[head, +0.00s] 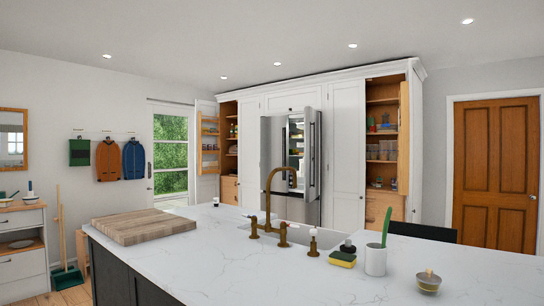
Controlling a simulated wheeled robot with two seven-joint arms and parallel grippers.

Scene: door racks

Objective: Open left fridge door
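The grey steel fridge stands in the white cabinet wall at the back, beyond the island. Between the two doors a strip of the lit shelves (296,140) shows. The gold tap partly covers the lower front of the fridge. Neither of my grippers is in view.
A marble-topped island (200,262) fills the foreground, between me and the fridge. Tall cupboards stand open on both sides of the fridge.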

